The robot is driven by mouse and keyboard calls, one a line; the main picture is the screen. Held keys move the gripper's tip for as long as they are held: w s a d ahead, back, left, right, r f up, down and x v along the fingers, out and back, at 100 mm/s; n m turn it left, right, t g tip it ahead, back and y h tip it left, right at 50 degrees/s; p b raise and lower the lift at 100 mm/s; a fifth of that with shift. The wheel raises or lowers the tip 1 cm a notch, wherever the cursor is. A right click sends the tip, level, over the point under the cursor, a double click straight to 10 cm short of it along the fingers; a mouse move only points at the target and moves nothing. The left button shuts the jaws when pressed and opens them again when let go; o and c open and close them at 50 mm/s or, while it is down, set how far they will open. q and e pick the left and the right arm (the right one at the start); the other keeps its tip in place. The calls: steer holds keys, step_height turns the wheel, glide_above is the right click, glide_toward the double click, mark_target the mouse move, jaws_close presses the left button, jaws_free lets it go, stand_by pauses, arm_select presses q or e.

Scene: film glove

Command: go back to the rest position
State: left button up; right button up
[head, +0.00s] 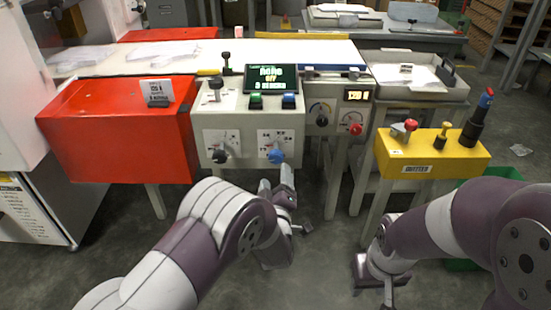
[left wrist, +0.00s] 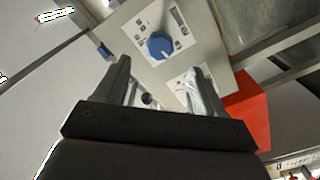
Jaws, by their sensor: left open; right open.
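My left gripper (head: 287,190) is in front of the grey control box (head: 233,106), near its blue knob (head: 276,156). In the left wrist view its two fingers (left wrist: 161,80) stand apart with nothing held between them. The blue knob (left wrist: 160,45) shows beyond the fingers, and I cannot tell from these views whether a finger touches it. My right gripper (head: 375,285) is low at the front right, below the yellow box (head: 390,163). It looks empty, and its fingers are partly hidden by the wrist.
A red box (head: 120,135) stands left of the control box. A black knob (head: 220,155) sits left of the blue one. The yellow box carries several levers and buttons. A grey tray (head: 448,92) lies behind it. Bare floor (head: 320,250) shows between my arms.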

arm_select(q)
steer(key=shift+s, duration=1.05)
steer(key=shift+f, duration=0.1)
